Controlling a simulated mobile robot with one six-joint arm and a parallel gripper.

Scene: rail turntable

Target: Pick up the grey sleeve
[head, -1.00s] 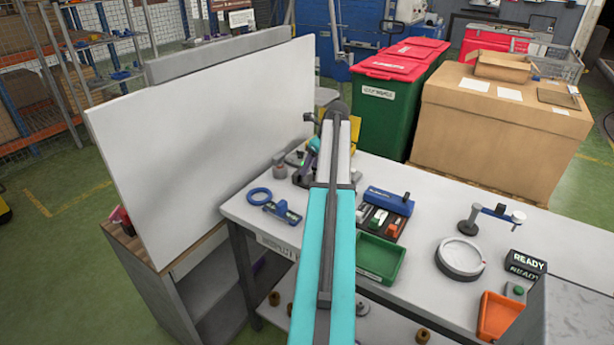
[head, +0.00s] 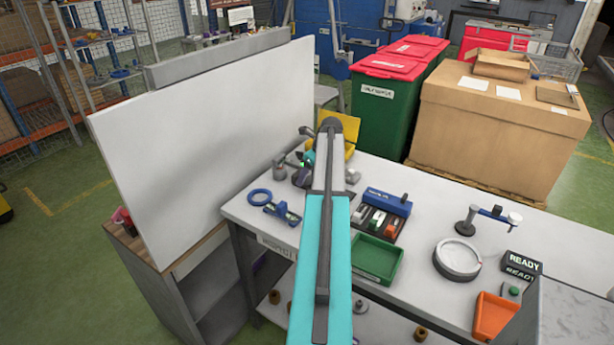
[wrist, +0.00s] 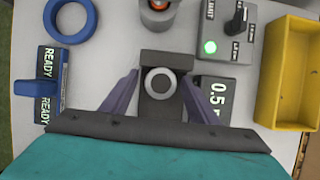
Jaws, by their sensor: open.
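The grey sleeve (wrist: 158,83) is a small ring with an open centre, seen end-on from above in the wrist view. It appears to sit on a dark grey block or fixture (wrist: 166,60). My gripper (wrist: 160,77) is open, with one purple finger on each side of the sleeve. I cannot tell how far above it the fingertips are, and no contact shows. In the head view my own arm covers much of this spot, so I cannot make out the sleeve there.
A blue ring (wrist: 69,20) and a blue READY device (wrist: 50,85) lie to the left. A grey box with a knob and green light (wrist: 226,30), a 0.5 display (wrist: 216,100) and a yellow bin (wrist: 287,72) stand to the right. A white panel (head: 210,130) rises beside the bench.

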